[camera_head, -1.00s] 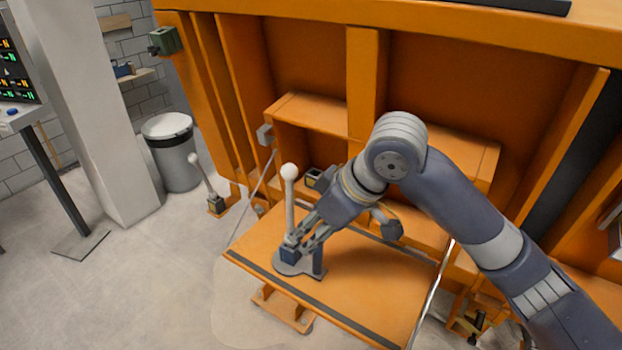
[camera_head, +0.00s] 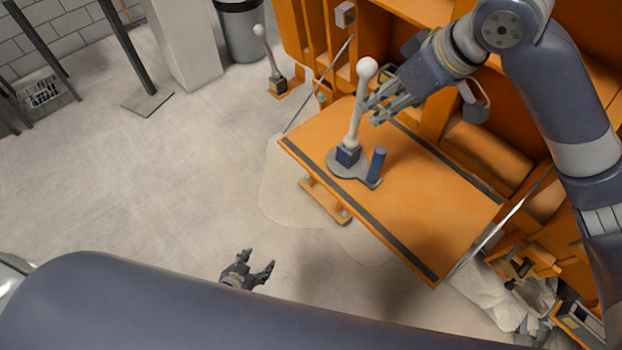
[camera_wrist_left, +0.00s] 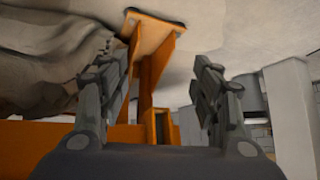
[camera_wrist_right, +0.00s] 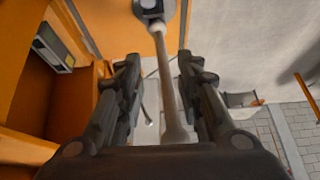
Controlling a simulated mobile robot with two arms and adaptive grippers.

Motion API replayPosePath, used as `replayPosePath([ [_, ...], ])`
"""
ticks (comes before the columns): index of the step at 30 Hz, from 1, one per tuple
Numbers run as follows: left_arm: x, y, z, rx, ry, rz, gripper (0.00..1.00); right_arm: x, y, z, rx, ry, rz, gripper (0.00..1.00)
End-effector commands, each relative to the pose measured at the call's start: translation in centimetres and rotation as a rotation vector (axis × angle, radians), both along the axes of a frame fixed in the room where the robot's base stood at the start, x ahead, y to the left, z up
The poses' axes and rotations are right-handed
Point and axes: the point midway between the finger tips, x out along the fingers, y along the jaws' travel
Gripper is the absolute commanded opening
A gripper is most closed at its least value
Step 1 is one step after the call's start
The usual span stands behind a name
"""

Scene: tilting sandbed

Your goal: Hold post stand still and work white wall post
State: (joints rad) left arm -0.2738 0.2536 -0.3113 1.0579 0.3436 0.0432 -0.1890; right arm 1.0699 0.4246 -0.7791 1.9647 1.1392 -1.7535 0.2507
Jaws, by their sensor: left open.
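A short blue peg (camera_head: 377,163) rises from the same stand. My right gripper (camera_head: 372,110) is open beside the post's upper part. In the right wrist view the white post (camera_wrist_right: 172,80) runs between its spread fingers (camera_wrist_right: 160,95), and I see no clear contact. My left gripper (camera_head: 258,270) is open and empty over the floor, apart from the panel. A second white ball-topped post (camera_head: 267,50) stands farther back left.
The orange frame (camera_head: 500,140) fills the back right. A thin stay rod (camera_head: 490,236) runs along the panel's right end. A pale heap (camera_head: 490,290) lies at lower right. A grey bin (camera_head: 242,32) and white pillar (camera_head: 185,40) stand behind. The left floor is clear.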

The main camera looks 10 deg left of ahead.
Motion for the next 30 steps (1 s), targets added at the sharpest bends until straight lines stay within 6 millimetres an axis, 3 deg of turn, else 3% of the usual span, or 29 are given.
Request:
replayPosePath([
  [3, 4.9, -0.8, 5.4, -0.037, -0.163, -0.022, 0.58, 0.0, 0.0, 0.0, 0.000, 0.000, 0.000, 0.33],
  [9, 10.9, -2.8, 15.5, -0.118, -0.427, -0.050, 0.58, 0.0, 0.0, 0.0, 0.000, 0.000, 0.000, 0.33],
  [15, 14.2, -4.9, 26.8, -0.221, -0.677, -0.066, 0.58, 0.0, 0.0, 0.0, 0.000, 0.000, 0.000, 0.33],
  [19, 14.7, -6.6, 34.4, -0.305, -0.822, -0.077, 0.58, 0.0, 0.0, 0.0, 0.000, 0.000, 0.000, 0.33],
  [21, 14.2, -8.3, 37.9, -0.354, -0.868, -0.110, 0.58, 0.0, 0.0, 0.0, 0.000, 0.000, 0.000, 0.33],
  [25, 12.5, -11.6, 38.2, -0.374, -0.820, -0.205, 0.58, 0.0, 0.0, 0.0, 0.000, 0.000, 0.000, 0.33],
  [30, 10.6, -13.9, 37.0, -0.369, -0.748, -0.289, 0.58, 0.0, 0.0, 0.0, 0.000, 0.000, 0.000, 0.33],
])
